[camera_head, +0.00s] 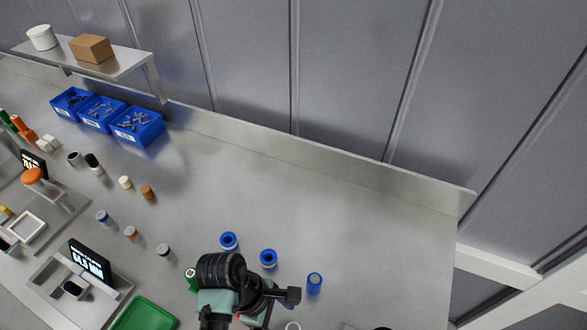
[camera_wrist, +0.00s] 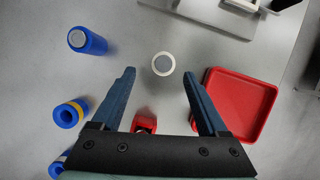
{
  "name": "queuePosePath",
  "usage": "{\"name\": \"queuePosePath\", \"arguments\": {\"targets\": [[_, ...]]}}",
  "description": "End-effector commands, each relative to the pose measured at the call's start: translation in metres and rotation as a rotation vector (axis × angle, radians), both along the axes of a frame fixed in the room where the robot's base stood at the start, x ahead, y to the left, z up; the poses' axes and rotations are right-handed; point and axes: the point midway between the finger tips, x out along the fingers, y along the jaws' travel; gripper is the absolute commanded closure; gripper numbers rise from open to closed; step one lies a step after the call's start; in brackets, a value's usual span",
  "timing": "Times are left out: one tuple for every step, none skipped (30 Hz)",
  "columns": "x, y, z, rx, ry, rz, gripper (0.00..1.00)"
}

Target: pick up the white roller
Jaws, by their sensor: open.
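The white roller (camera_wrist: 155,69) shows in the wrist view as a pale ring with a grey centre, seen from above on the grey bench. In the head view a white ring (camera_head: 292,326) shows at the bottom edge, partly cut off. My gripper (camera_wrist: 159,74) is open and empty. In the wrist view its two dark blue fingers point toward the roller, which appears between and just beyond the fingertips. The height of the fingers above the roller is hard to tell. In the head view my arm hides part of the bench.
A red tray (camera_wrist: 270,97) lies right of the fingers. A red object (camera_wrist: 145,121) shows between them, nearer the palm. Blue rollers (camera_wrist: 88,41) stand to the left. In the head view, blue bins (camera_head: 138,128) and a green tray (camera_head: 146,314) stand left; the bench's right side is largely clear.

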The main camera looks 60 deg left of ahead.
Motion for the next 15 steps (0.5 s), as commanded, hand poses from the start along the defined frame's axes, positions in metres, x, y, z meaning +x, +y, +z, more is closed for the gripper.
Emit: {"name": "queuePosePath", "arguments": {"targets": [[0.000,-0.001,-0.002,-0.001,0.001,-0.001,0.23],[0.001,-0.002,-0.004,-0.001,0.001,-0.001,0.23],[0.001,-0.004,-0.007,-0.002,0.002,-0.001,0.23],[0.002,-0.006,-0.009,-0.002,0.003,-0.002,0.23],[0.002,-0.007,-0.013,-0.002,0.004,-0.004,0.23],[0.003,-0.010,-0.018,-0.003,0.004,-0.004,0.23],[0.004,-0.012,-0.022,-0.003,0.004,-0.004,0.23],[0.005,-0.015,-0.026,-0.003,0.005,-0.005,0.23],[0.007,-0.016,-0.032,-0.003,0.003,-0.004,0.23],[0.008,-0.017,-0.036,-0.002,0.002,-0.003,0.23],[0.009,-0.018,-0.039,-0.001,0.001,-0.003,0.23],[0.010,-0.018,-0.043,-0.002,0.002,-0.002,0.23],[0.011,-0.019,-0.045,0.001,0.001,-0.002,0.23],[0.011,-0.019,-0.047,0.001,0.001,-0.002,0.23],[0.011,-0.020,-0.048,0.001,0.001,-0.002,0.23]]}}
